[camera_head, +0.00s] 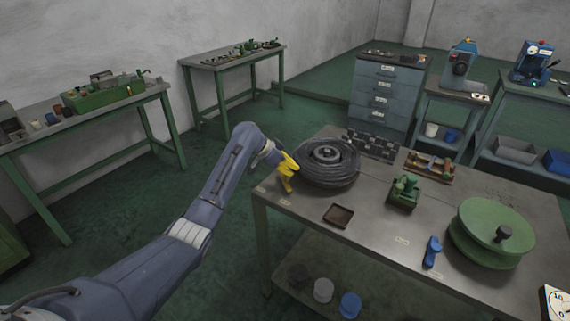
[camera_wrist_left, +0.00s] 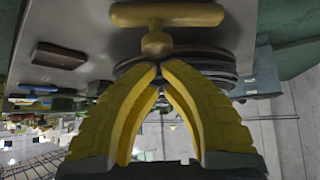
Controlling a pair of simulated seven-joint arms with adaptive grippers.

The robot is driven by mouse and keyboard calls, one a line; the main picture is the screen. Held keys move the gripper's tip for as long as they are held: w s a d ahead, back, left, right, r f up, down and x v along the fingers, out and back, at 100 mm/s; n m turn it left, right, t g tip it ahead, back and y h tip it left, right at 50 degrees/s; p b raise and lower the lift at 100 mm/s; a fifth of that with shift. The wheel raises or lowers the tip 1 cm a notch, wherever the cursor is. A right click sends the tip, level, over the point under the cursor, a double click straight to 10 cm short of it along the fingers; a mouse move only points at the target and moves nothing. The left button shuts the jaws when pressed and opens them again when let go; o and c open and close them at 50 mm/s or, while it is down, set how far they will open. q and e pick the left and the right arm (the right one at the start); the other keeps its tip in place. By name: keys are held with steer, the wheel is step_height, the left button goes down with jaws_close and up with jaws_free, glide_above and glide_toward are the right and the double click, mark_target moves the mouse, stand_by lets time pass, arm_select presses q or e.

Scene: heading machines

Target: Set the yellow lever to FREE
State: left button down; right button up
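The yellow lever (camera_wrist_left: 167,15) shows at the top of the left wrist view as a T-shape, a rounded crossbar on a short stem with a knob. In the head view, yellow lever and yellow gripper run together at the table's left corner, and I cannot separate them clearly. My left gripper (camera_wrist_left: 160,67) has yellow fingers with their tips together, close by the lever's knob; nothing shows held between them. It also shows in the head view (camera_head: 288,168), beside the dark coil (camera_head: 328,160). The labels near the corner are too small to read. My right gripper is out of view.
The metal table (camera_head: 370,235) carries a small brown tray (camera_head: 339,215), a green device (camera_head: 405,190), a blue handle (camera_head: 432,251) and a green drum (camera_head: 490,232). The dark coil stands close to the gripper's right. Free floor lies left of the table.

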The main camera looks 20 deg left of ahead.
mark_target(284, 176)
arm_select(q)
steer(key=shift+x, duration=1.15)
steer(key=shift+s+a+m+g+h, duration=0.3)
steer(key=shift+s+m+g+h, duration=0.15)
steer(key=shift+m, duration=0.45)
steer(key=shift+s+a+m+g, duration=0.15)
steer(key=shift+s+m+g, duration=0.1)
steer(key=shift+m, duration=0.15)
steer(key=m+g, duration=0.1)
steer(key=s+a+m+g+h, duration=0.1)
steer(key=m, duration=0.1)
steer(key=a+m+g, duration=0.1)
steer(key=shift+s+m+h, duration=0.25)
steer(key=shift+s+m, duration=0.05)
steer(key=shift+m, duration=0.1)
steer(key=shift+s+a+g, duration=0.3)
steer(key=shift+a, duration=0.35)
steer(key=shift+s+a, duration=0.1)
steer(key=shift+a, duration=0.15)
steer(key=v, duration=0.9)
steer(key=shift+w+a+r, duration=0.2)
steer(key=shift+w+r, duration=0.2)
steer(key=shift+w, duration=0.3)
